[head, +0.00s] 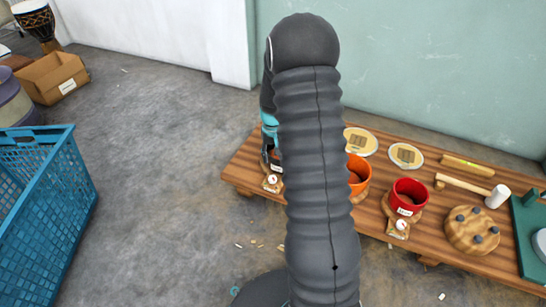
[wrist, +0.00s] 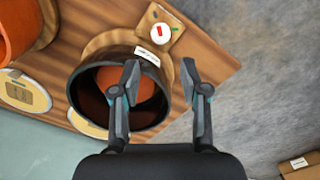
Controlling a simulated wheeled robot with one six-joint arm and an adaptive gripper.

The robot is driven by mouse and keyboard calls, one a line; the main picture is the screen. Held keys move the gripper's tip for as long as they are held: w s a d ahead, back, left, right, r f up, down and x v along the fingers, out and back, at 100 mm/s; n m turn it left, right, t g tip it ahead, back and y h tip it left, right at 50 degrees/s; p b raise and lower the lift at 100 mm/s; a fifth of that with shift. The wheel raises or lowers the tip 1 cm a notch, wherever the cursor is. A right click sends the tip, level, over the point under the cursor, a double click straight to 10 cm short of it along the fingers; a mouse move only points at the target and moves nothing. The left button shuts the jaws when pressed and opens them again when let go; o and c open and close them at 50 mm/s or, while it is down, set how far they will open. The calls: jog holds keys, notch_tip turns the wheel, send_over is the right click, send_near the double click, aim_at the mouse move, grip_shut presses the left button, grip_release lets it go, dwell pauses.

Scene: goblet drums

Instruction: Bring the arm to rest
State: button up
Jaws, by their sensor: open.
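My arm (head: 318,170) rises through the middle of the head view and hides part of the low wooden table (head: 240,165). In the wrist view my gripper (wrist: 160,72) is open, with nothing between its fingertips. A dark round pot (wrist: 88,78) stands below it on the table, with an orange-brown thing (wrist: 146,88) inside. The left finger shows over the pot's mouth and the right finger beyond its rim. I cannot tell the height gap. In the head view my arm mostly hides the dark pot.
An orange pot (head: 359,172) and a red pot (head: 409,192) stand on the table, with pale discs (head: 406,155), a mallet (head: 497,196) and a round pegged block (head: 472,230). A blue crate (head: 45,205) stands left. Open floor (head: 165,140) lies between.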

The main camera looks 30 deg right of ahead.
jog(key=s+a+r+n+t+p, duration=0.1)
jog(key=s+a+r+p, duration=0.1)
jog(key=s+a+r, duration=0.3)
jog(key=s+a+r+n+t+p, duration=0.1)
jog(key=s+a+r, duration=0.5)
jog(key=s+r, duration=0.7)
jog(key=s+a+r+t+p, duration=0.3)
jog(key=s+r, duration=0.7)
jog(key=r, duration=0.7)
jog(key=a+p, duration=0.1)
jog(key=a, duration=0.1)
jog(key=shift+a+r+n, duration=0.3)
jog(key=shift+a+n, duration=0.1)
